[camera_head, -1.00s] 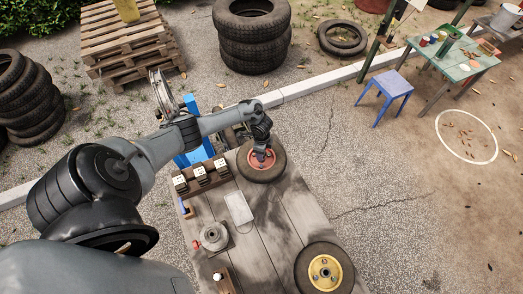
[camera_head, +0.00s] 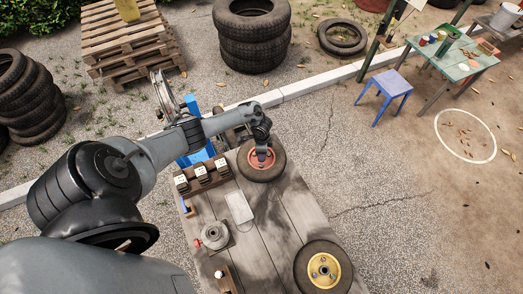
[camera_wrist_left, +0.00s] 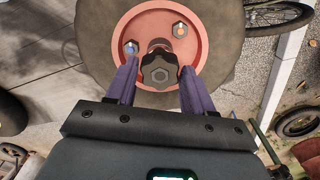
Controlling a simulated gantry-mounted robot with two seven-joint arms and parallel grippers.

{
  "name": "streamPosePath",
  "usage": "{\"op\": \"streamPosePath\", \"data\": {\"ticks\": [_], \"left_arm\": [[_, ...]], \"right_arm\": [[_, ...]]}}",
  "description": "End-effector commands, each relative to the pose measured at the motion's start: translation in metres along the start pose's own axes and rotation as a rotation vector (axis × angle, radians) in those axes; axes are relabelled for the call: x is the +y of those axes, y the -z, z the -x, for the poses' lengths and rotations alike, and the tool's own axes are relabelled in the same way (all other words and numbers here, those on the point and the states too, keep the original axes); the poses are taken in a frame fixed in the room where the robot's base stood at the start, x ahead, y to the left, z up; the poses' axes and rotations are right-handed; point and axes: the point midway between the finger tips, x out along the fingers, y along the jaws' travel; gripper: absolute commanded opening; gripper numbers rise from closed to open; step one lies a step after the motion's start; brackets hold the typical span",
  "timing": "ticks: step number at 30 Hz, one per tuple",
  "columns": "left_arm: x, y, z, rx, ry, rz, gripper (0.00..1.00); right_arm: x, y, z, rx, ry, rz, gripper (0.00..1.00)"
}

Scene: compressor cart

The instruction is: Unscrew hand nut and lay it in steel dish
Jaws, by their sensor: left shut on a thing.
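The hand nut (camera_wrist_left: 159,71) is a dark lobed knob at the centre of the red wheel hub (camera_wrist_left: 195,30) in the left wrist view. My left gripper (camera_wrist_left: 160,76) is shut on it, with one purple finger on each side. In the head view my left gripper (camera_head: 262,153) reaches down onto the red hub of the wheel (camera_head: 276,170) at the cart's far end, and its hand hides the nut. A pale, shallow rectangular tray (camera_head: 239,207), apparently the steel dish, lies empty on the cart's planks nearer me. My right gripper is not in view.
The plank deck (camera_head: 285,222) carries a row of dark blocks with white labels (camera_head: 201,173), a round metal part (camera_head: 214,235) and a yellow-hubbed wheel (camera_head: 323,270) at the near right. Bolts (camera_wrist_left: 180,30) stand on the hub near the fingers. The middle planks are clear.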

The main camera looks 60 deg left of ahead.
Motion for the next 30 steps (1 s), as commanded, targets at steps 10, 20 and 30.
{"op": "streamPosePath", "data": {"ticks": [10,20,30], "left_arm": [[0.000,0.000,0.000,0.000,0.001,0.167,0.16],[0.000,0.000,0.000,0.000,0.001,0.175,0.16],[0.000,0.000,0.001,-0.001,0.000,0.334,0.16]], "right_arm": [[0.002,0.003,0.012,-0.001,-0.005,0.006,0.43],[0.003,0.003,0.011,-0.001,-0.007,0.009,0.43],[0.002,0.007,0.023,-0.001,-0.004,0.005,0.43]]}}
